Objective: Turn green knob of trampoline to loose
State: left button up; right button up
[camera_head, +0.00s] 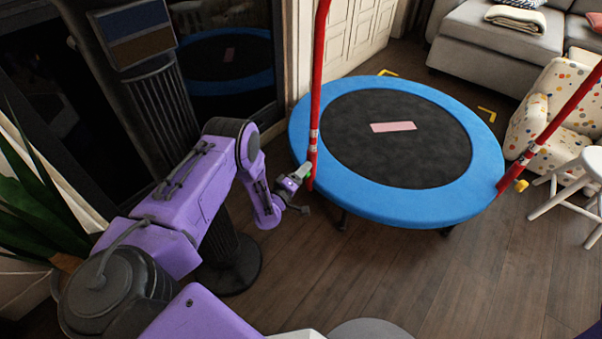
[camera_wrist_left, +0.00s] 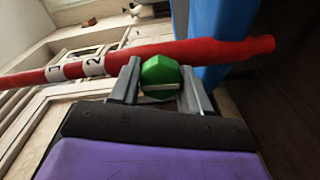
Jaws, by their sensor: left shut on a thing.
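The trampoline has a blue padded rim (camera_head: 470,190) and a black mat, and stands on the wooden floor in the head view. Its red left pole (camera_head: 314,110) rises at the rim's left side and crosses the left wrist view (camera_wrist_left: 200,52), with white bands marked 1 and 2. The green knob (camera_wrist_left: 159,78) sits on this pole, between my left gripper's fingers. My left gripper (camera_head: 300,178) is at the pole and shut on the knob; it shows close up in the left wrist view (camera_wrist_left: 160,92). My right gripper is not in view.
A yellow knob (camera_head: 521,185) is on the right red pole (camera_head: 555,118). A white stool (camera_head: 575,180) and a dotted armchair (camera_head: 545,105) stand at the right, a grey sofa (camera_head: 490,40) behind. A dark column (camera_head: 160,105) stands behind my left arm. The floor in front is clear.

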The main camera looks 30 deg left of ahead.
pick_arm(q)
jog(key=shift+a+n, duration=0.2)
jog(key=shift+n, duration=0.4)
jog(key=o, duration=1)
jog(key=shift+s, duration=0.1)
jog(key=shift+d, duration=0.1)
jog(key=s+p, duration=0.3)
jog(key=s, duration=0.7)
jog(key=shift+s+p, duration=0.2)
jog(key=shift+p, duration=0.1)
